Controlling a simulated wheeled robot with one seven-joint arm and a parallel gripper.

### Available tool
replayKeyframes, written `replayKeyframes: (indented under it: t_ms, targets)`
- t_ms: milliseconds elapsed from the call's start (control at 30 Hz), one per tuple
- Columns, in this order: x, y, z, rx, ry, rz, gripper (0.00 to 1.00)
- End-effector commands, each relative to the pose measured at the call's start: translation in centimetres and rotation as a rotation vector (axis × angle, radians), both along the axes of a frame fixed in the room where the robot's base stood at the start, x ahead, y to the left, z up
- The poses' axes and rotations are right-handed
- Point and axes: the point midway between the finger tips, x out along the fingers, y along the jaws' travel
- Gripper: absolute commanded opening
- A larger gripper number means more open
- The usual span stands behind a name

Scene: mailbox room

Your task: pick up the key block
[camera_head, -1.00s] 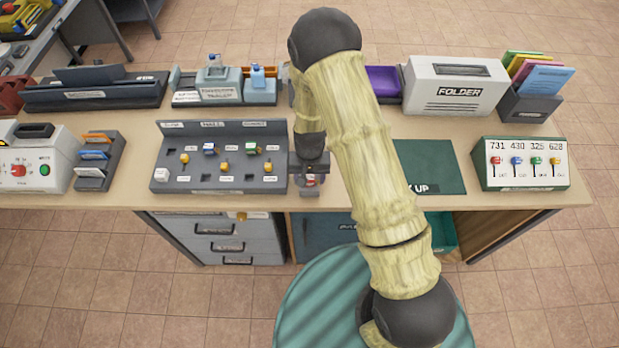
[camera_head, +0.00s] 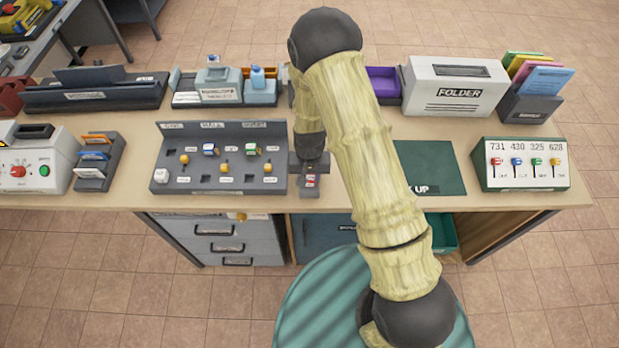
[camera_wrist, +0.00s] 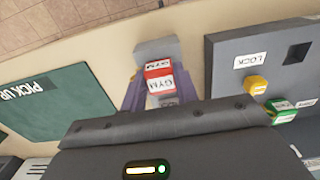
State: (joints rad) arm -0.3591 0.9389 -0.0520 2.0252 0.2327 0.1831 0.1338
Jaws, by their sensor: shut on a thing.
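The key block appears to be a small red and white block labelled GYM (camera_wrist: 159,79). In the wrist view it sits between the purple-grey fingers of my gripper (camera_wrist: 152,92), which is shut on it. A grey piece (camera_wrist: 155,48) shows just beyond it. In the head view my gripper (camera_head: 309,176) is low over the table, just right of the dark slotted board (camera_head: 222,180). A bit of the red block (camera_head: 311,181) shows there below my gripper. Whether the block touches the surface beneath is hidden.
The slotted board holds several small coloured blocks close to my gripper's left. A green PICK UP mat (camera_head: 432,165) lies to the right, mostly clear and partly hidden by my arm. A numbered key panel (camera_head: 525,177) stands farther right. A folder box (camera_head: 455,87) stands behind.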

Motion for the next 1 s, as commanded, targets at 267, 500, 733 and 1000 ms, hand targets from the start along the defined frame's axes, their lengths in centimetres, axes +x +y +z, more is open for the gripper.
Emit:
replayKeyframes:
  t_ms: [267, 500, 733, 1000]
  targets:
    - [0.1, 0.1, 2.9, 0.002, -0.006, 0.002, 0.08]
    - [0.1, 0.1, 7.0, 0.002, -0.004, 0.0, 0.08]
    - [0.0, 0.0, 9.5, 0.0, -0.002, 0.001, 0.08]
    - [0.0, 0.0, 9.8, 0.0, 0.0, 0.0, 0.08]
